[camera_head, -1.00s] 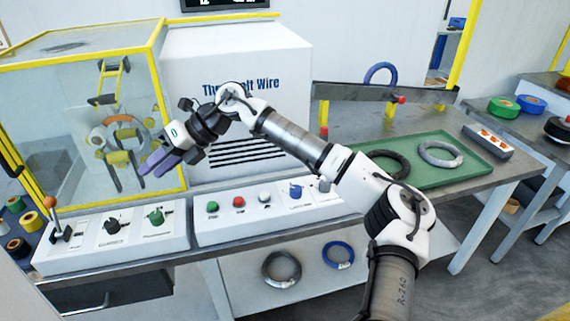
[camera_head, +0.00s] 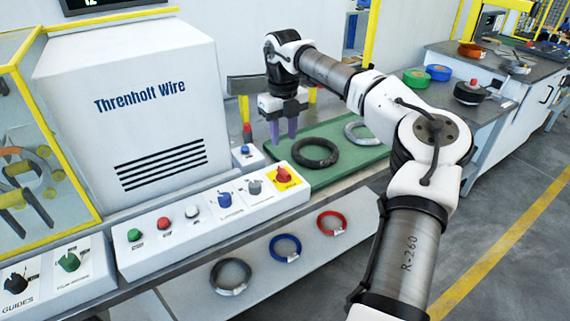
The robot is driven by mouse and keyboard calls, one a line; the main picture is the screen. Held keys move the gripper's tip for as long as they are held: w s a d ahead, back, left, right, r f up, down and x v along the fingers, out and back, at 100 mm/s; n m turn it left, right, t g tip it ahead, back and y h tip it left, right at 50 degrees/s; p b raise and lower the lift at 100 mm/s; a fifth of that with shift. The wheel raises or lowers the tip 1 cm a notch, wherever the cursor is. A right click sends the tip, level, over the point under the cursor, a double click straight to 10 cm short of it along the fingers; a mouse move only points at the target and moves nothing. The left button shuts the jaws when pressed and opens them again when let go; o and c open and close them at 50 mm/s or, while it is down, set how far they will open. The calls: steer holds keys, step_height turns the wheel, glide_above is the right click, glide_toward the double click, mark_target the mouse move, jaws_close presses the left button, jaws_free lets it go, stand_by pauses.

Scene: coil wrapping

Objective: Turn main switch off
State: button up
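A red rotary knob on a yellow square plate (camera_head: 283,176), which looks like the main switch, sits at the right end of the white control panel (camera_head: 140,262). Its exact setting is too small to read. My gripper (camera_head: 284,138) points down above and behind this knob, apart from it. Its two purple fingers are spaced apart with nothing visible between them.
Green, red and white buttons and two more knobs (camera_head: 225,199) line the panel. A small box with a blue button (camera_head: 245,152) stands behind it. A green tray (camera_head: 345,131) holds black and grey coils. The Threnholt Wire machine (camera_head: 130,120) stands at left.

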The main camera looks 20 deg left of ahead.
mark_target(284, 169)
step_height(284, 169, down, 11)
steer(key=shift+f+p, duration=0.15)
steer(key=shift+p, duration=0.75)
jaws_close()
